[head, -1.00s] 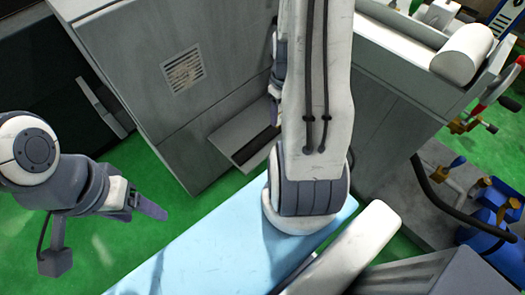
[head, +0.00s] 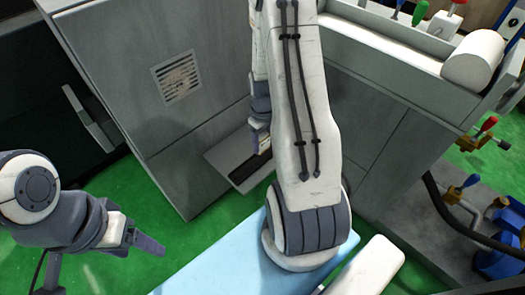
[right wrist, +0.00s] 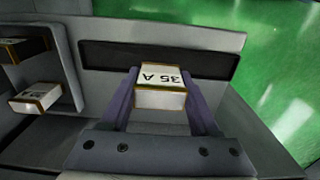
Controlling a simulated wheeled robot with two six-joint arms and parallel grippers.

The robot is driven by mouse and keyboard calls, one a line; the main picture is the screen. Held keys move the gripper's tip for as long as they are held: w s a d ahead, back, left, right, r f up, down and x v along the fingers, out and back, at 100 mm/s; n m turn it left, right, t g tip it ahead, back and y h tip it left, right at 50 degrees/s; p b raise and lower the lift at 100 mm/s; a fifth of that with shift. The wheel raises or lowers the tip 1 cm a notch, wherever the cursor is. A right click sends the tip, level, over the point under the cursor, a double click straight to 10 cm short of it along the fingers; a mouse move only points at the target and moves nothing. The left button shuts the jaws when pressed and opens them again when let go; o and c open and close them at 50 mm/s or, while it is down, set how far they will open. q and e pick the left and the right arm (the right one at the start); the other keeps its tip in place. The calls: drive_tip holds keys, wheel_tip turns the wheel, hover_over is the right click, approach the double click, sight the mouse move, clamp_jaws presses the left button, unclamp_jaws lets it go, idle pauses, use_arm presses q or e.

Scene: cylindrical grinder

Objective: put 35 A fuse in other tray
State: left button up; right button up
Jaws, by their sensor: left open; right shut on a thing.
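The 35 A fuse (right wrist: 161,84), a small white block with brown-gold edges, is held between the two fingers of my right gripper (right wrist: 162,92) in the right wrist view. Its "35 A" label faces the camera, upside down. In the head view, my right gripper (head: 261,140) is partly hidden by my own arm and is at the grey tray (head: 219,159) on the cabinet front. In the right wrist view a grey tray wall with a dark strip (right wrist: 150,58) lies behind the fuse. I cannot tell whether the fuse touches the tray. My left gripper (head: 146,241) is open and empty over the floor.
Two more boxed fuses, one upper (right wrist: 22,50) and one lower (right wrist: 36,97), sit at the left of the right wrist view. The grey cabinet (head: 190,110) stands behind the tray. A light blue surface (head: 225,260) lies in front. Green floor (head: 110,185) is clear at the left.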

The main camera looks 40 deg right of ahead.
sight(262, 150)
drive_tip(key=shift+w+f+b, duration=0.15)
drive_tip(key=shift+f+b, duration=0.6)
drive_tip(key=shift+f, duration=1.3)
drive_tip(key=shift+f, duration=0.25)
drive_tip(key=o, duration=1.5)
drive_tip(key=shift+c, duration=0.2)
drive_tip(key=shift+r, duration=0.15)
